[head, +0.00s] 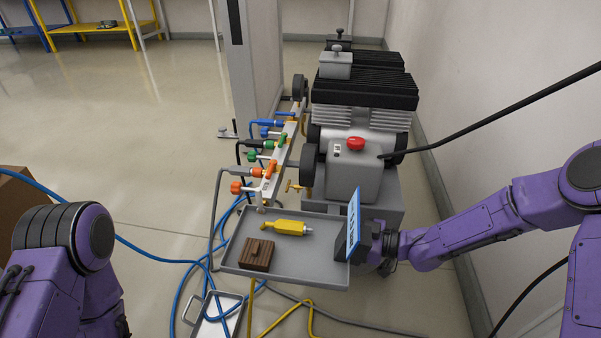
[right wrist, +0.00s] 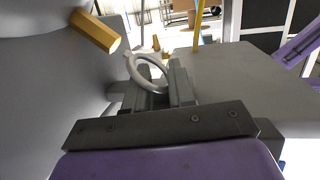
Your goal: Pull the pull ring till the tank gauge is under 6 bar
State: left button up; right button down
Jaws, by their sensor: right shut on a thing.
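The pull ring (right wrist: 148,72) is a pale grey loop in the right wrist view. It stands upright between the fingers of my right gripper (right wrist: 160,88), which is shut on it. In the head view, my right gripper (head: 347,246) is at the right side of the grey tray, partly hidden by a blue plate; the ring cannot be made out there. The tank belongs to the compressor (head: 352,172), a grey machine with a red knob on its front box. I cannot make out the tank gauge or its reading. My left arm shows at lower left, its gripper out of view.
The tray (head: 312,267) holds a yellow tool (head: 289,228) and a small wooden block (head: 257,254). A blue plate (head: 354,222) stands at its right edge. A manifold with coloured valves (head: 272,165) is left of the compressor. Blue and yellow hoses lie on the floor. A wall bounds the right.

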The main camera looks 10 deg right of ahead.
jog(key=shift+s+f, duration=0.2)
jog(key=shift+f, duration=0.05)
dwell(0.7)
jog(key=c, duration=0.9)
grip_release()
jog(key=shift+r, duration=0.1)
jog(key=shift+w, duration=0.1)
